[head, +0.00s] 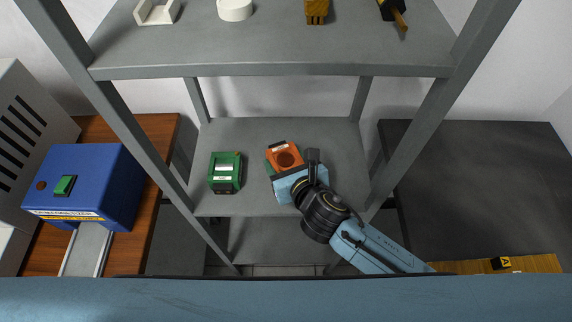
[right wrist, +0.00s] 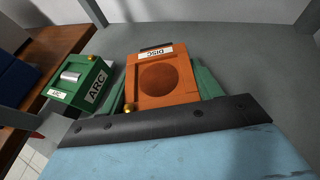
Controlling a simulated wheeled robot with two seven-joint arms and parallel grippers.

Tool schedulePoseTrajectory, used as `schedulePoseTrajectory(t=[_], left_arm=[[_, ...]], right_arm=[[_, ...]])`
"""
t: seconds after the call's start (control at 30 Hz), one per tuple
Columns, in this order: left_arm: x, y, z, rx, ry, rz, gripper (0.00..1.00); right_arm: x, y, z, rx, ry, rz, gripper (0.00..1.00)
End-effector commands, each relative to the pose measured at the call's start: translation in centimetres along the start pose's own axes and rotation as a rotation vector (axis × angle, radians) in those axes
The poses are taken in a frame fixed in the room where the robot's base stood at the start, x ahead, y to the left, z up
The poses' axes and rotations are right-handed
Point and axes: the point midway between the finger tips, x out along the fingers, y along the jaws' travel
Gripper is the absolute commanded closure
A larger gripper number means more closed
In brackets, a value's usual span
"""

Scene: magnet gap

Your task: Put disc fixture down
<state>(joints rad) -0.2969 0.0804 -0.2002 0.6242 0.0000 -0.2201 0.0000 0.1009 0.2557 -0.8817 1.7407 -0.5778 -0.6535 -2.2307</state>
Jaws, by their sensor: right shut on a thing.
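The disc fixture (head: 285,156) is an orange block with a round dark recess and a white label. In the right wrist view the disc fixture (right wrist: 160,82) shows "DISC" on its label. My right gripper (head: 285,165) is shut on it, with green finger parts at both sides of the block. The fixture is over the middle shelf board (head: 250,130); I cannot tell whether its underside touches the board. A green fixture labelled "ARC" (head: 225,173) stands on the same board to the left, apart from it. My left gripper is not in view.
Grey rack posts stand left and right of the shelf. The upper board (head: 270,45) holds several small parts. A blue machine (head: 90,185) stands on a wooden bench at left, a dark table (head: 470,180) at right. The board behind the fixtures is clear.

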Motion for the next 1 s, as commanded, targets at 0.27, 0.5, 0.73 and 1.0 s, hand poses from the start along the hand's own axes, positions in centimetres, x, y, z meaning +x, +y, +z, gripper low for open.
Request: schedulePoseTrajectory(t=[0.27, 0.5, 0.73, 1.0], left_arm=[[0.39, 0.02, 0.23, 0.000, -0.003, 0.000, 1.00], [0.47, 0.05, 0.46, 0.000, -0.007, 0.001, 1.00], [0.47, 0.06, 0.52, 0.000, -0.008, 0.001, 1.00], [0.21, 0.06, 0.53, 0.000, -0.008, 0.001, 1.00]], right_arm=[[0.38, 0.04, -0.68, 0.000, -0.006, 0.001, 0.90], [0.49, 0.01, -1.17, -0.001, -0.001, 0.000, 0.29], [0.49, 0.00, -1.17, -0.001, 0.000, 0.000, 0.15], [-0.17, -0.02, -0.94, -0.001, 0.002, 0.000, 0.15]])
